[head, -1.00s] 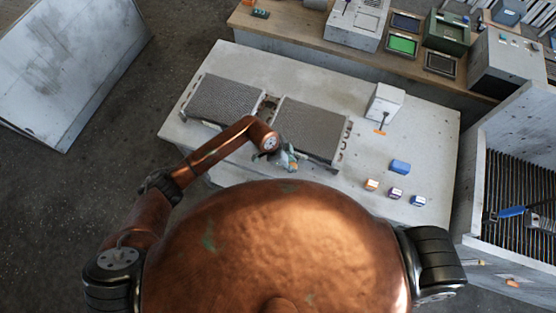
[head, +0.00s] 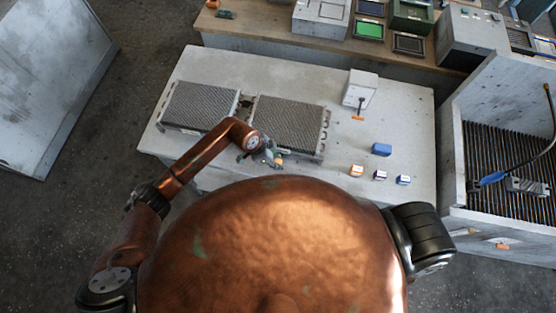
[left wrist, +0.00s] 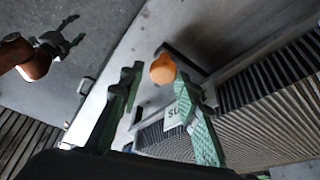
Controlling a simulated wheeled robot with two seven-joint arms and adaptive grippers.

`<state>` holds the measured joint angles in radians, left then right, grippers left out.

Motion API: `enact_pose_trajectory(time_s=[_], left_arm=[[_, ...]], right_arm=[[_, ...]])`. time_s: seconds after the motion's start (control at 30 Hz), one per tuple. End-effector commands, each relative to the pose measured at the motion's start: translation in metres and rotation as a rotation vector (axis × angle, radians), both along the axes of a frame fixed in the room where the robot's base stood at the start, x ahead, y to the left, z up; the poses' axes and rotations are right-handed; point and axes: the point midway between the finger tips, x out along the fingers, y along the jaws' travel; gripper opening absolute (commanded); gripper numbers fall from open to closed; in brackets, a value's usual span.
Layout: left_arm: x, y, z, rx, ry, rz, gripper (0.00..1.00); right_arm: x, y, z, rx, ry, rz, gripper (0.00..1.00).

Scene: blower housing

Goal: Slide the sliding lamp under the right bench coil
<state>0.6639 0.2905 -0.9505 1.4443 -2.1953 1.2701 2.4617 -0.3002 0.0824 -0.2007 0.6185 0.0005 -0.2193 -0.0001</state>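The right bench coil (head: 291,122) is a grey finned block lying flat on the pale bench, beside the left bench coil (head: 200,105). My left gripper (head: 268,158) is at the front edge of the right bench coil. In the left wrist view its green fingers (left wrist: 156,82) stand apart. A round orange knob (left wrist: 163,69), apparently part of the sliding lamp, shows near the fingertips, with a gap beside it. A white label (left wrist: 174,115) reading "SU" or similar is partly hidden by a finger. The lamp's body is not clear.
A white box (head: 360,87) stands right of the coils. A blue block (head: 381,149) and several small coloured blocks lie at the bench's right front. A rear wooden counter (head: 270,47) holds devices. A grey open-topped bin (head: 452,150) stands at right.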

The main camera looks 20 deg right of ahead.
Motion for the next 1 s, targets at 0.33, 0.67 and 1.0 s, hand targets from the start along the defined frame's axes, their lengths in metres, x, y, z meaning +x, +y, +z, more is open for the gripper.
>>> enact_pose_trajectory(time_s=[0.33,0.67,1.0], left_arm=[[0.003,0.024,0.062,-0.001,-0.004,-0.003,0.31],[0.003,0.039,0.102,-0.001,-0.001,-0.003,0.31],[0.003,0.041,0.106,-0.001,0.0,-0.003,0.31]], right_arm=[[0.001,0.002,0.0,0.001,-0.001,-0.001,0.5],[0.001,0.002,0.0,0.002,-0.002,-0.001,0.5],[0.001,0.002,0.0,0.002,-0.002,-0.001,0.5]])
